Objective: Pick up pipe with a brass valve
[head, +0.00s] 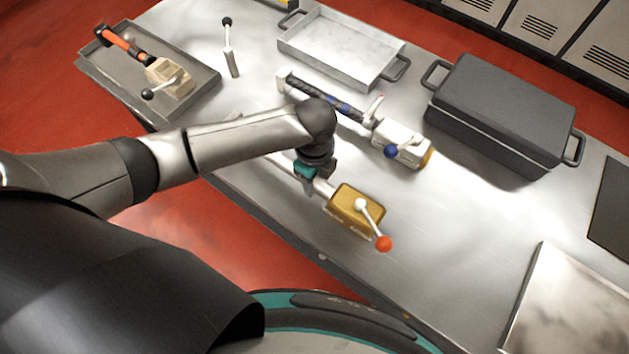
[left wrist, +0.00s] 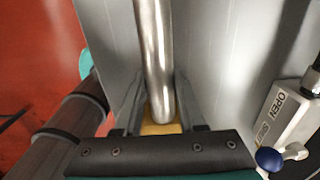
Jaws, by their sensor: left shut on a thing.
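The pipe with a brass valve lies along the front part of the metal table. Its gold-coloured valve body (head: 350,207) has a white lever ending in a red ball. In the left wrist view its bare silver pipe (left wrist: 153,55) runs between my fingers, with a bit of the brass body (left wrist: 160,128) beyond. My left gripper (head: 310,182) is shut on the pipe just left of the valve body. The arm hides part of the pipe in the head view. I cannot tell whether the pipe touches the table. My right gripper is not in view.
A white valve (head: 400,142) with a blue knob on a dark pipe lies just behind. A dark tray (head: 205,93) holds an orange pipe with a beige valve (head: 170,78). A metal tray (head: 335,50) and a black lidded box (head: 505,105) stand at the back. Table right of the brass valve is clear.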

